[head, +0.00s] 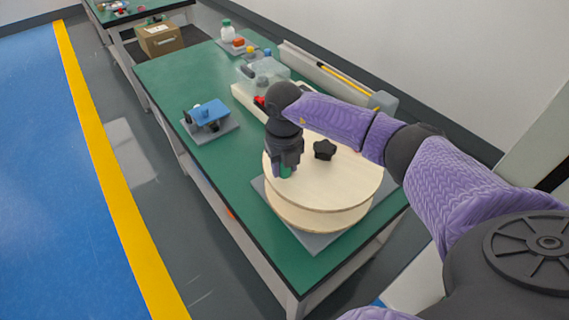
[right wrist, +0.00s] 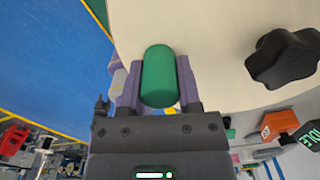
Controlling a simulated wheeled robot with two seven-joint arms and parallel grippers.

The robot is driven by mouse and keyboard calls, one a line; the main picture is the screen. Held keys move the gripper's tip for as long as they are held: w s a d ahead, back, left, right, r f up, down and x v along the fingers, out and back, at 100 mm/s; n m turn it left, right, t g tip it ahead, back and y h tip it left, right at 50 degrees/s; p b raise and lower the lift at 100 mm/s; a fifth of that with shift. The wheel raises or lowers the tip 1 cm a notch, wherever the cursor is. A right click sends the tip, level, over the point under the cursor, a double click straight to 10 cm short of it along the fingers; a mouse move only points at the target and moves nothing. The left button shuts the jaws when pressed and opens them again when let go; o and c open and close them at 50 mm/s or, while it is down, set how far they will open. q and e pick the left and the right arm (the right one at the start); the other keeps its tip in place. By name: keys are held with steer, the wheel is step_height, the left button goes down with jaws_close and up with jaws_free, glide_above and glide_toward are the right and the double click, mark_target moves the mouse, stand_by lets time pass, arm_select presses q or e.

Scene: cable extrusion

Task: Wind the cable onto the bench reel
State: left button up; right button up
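The bench reel (head: 345,188) is a pale wooden spool with two round flanges, lying flat on a grey plate at the near end of the green bench. A black star-shaped knob (head: 324,149) sits at its middle and shows in the right wrist view (right wrist: 283,58). A green handle (right wrist: 158,76) stands at the flange's edge. My right gripper (head: 285,170) points down over the reel's left side, its fingers on either side of the green handle and appearing to touch it. I cannot make out any cable. My left gripper is not in view.
A blue device on a grey plate (head: 209,112) stands left of the reel. A clear box (head: 262,72), a bottle (head: 227,31) and small coloured parts are farther back. A long tray (head: 325,72) lies along the wall side. Bench surface between the blue device and reel is clear.

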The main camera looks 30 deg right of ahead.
jaws_close()
stand_by(1.0)
